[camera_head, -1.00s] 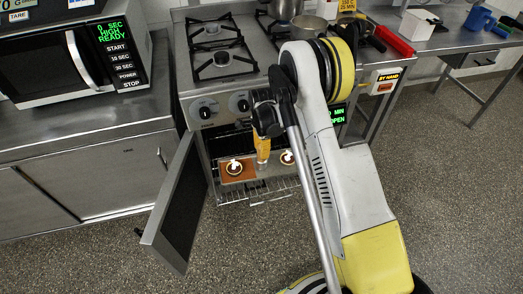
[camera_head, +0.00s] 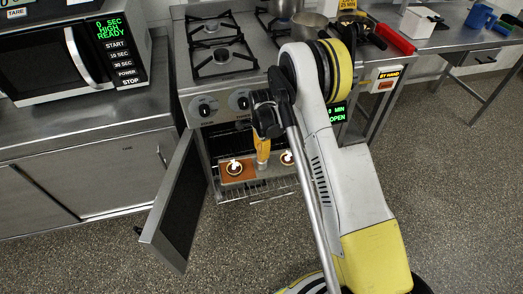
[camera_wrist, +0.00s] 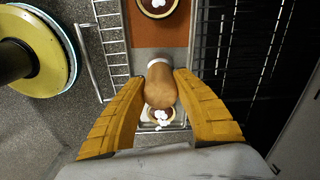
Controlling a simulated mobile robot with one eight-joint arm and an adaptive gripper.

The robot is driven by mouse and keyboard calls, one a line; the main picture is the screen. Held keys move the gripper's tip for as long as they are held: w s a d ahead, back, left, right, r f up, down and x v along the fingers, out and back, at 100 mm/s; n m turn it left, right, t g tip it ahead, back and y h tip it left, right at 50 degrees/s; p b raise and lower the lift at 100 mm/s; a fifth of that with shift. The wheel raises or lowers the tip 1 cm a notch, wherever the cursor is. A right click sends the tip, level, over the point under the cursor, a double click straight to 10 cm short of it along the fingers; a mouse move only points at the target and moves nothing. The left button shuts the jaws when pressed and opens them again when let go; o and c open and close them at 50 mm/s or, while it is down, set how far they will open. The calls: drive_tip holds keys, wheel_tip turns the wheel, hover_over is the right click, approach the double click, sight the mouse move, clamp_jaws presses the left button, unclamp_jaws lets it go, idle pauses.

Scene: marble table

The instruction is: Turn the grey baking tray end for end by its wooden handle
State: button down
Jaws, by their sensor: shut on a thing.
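The grey baking tray (camera_head: 273,167) sits at the open oven's mouth, over a wire rack. An orange-brown mat (camera_head: 238,171) covers part of it and also shows in the wrist view (camera_wrist: 190,32). One tart (camera_head: 234,168) is on the mat; another tart (camera_head: 287,158) is to its right. My gripper (camera_head: 262,160) points down at the tray between the tarts. In the wrist view, its yellow fingers (camera_wrist: 162,80) are shut on the brown wooden handle (camera_wrist: 162,95), one finger on each side. The handle partly hides the near tart (camera_wrist: 162,117).
The oven door (camera_head: 174,205) hangs open on the left. The wire rack (camera_head: 258,190) juts out below the tray; dark rack bars (camera_wrist: 240,60) fill the oven on the wrist view's right. The stove top (camera_head: 215,50) with pots is above. Floor in front is clear.

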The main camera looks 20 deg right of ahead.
drive_tip(key=c, duration=1)
unclamp_jaws()
drive_tip(key=shift+r, duration=0.1)
wheel_tip(320, 180, up, 12)
drive_tip(key=shift+f, duration=0.1)
drive_tip(key=s+r+n+t, duration=0.2)
drive_tip(key=s+r+n, duration=0.3)
drive_tip(key=r, duration=0.5)
drive_tip(key=s+r+n+t, duration=0.1)
drive_tip(key=s+r+n, duration=0.2)
drive_tip(key=s+r, duration=0.5)
drive_tip(key=s+r+n+t, duration=0.1)
drive_tip(key=s+n, duration=0.2)
drive_tip(key=s, duration=0.2)
drive_tip(key=s+r+n+t, duration=0.1)
drive_tip(key=s+n, duration=0.1)
drive_tip(key=s, duration=0.4)
drive_tip(key=s+r+n+t, duration=0.1)
drive_tip(key=s+n+t, duration=0.1)
drive_tip(key=s, duration=0.3)
drive_tip(key=shift+s+r+n, duration=0.3)
drive_tip(key=shift+r+n, duration=0.1)
drive_tip(key=shift+n, duration=0.4)
